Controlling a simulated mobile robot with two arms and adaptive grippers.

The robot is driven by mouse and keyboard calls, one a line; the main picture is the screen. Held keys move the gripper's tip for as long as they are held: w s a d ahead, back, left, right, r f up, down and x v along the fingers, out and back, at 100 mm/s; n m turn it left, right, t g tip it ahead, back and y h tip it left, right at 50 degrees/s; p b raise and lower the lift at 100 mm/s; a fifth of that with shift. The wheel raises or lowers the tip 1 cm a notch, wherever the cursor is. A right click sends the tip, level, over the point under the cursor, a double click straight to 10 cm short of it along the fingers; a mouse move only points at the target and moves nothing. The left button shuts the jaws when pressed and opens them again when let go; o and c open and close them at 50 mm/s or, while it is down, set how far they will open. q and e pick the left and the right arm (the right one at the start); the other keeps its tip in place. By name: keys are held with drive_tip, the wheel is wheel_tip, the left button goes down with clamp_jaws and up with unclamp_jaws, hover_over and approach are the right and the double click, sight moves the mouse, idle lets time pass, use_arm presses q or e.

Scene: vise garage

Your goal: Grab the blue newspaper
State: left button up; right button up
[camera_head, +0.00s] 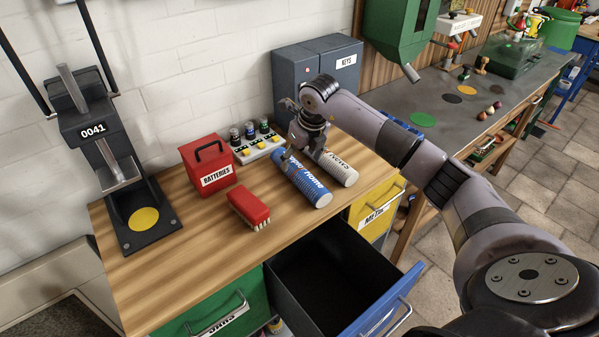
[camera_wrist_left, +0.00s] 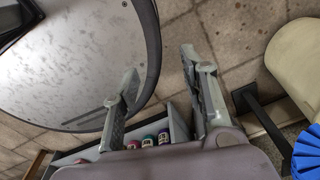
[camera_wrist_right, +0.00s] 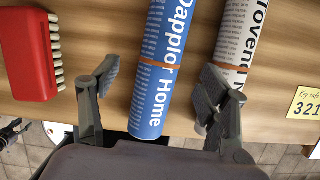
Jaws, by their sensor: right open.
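The blue newspaper (camera_head: 306,184) is rolled up and lies on the wooden worktop, beside a white rolled newspaper (camera_head: 340,170). In the right wrist view the blue newspaper (camera_wrist_right: 151,108) has a brown band around it and runs between my open fingers. My right gripper (camera_wrist_right: 160,82) is open, with one finger on each side of the blue roll; whether they touch it I cannot tell. In the head view my right gripper (camera_head: 289,140) is over the far end of the rolls and partly hides them. My left gripper (camera_wrist_left: 160,75) is open and empty, above the floor.
A red brush (camera_head: 248,207) and a red batteries box (camera_head: 208,166) stand to the left. The white newspaper (camera_wrist_right: 238,48) is close to my right finger. An open drawer (camera_head: 385,310) sticks out below the worktop. Grey key cabinets (camera_head: 318,72) stand behind.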

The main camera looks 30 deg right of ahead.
sight(300, 170)
drive_tip(key=shift+a+f, duration=0.1)
drive_tip(key=shift+f, duration=0.25)
drive_tip(key=x, duration=0.1)
drive_tip(key=p+x, duration=0.1)
drive_tip(key=x, duration=0.1)
drive_tip(key=p+x, duration=0.1)
drive_tip(key=shift+s+d+f, duration=0.3)
drive_tip(key=shift+s+f, duration=0.05)
drive_tip(key=shift+f, duration=0.3)
drive_tip(key=c, duration=0.7)
use_arm(q)
drive_tip(key=shift+w+d+r, duration=0.3)
drive_tip(key=shift+w+r, duration=0.3)
drive_tip(key=shift+w+d+r, duration=0.25)
drive_tip(key=shift+w+r, duration=0.3)
use_arm(e)
drive_tip(key=shift+w+r, duration=0.1)
drive_tip(key=c, duration=0.7)
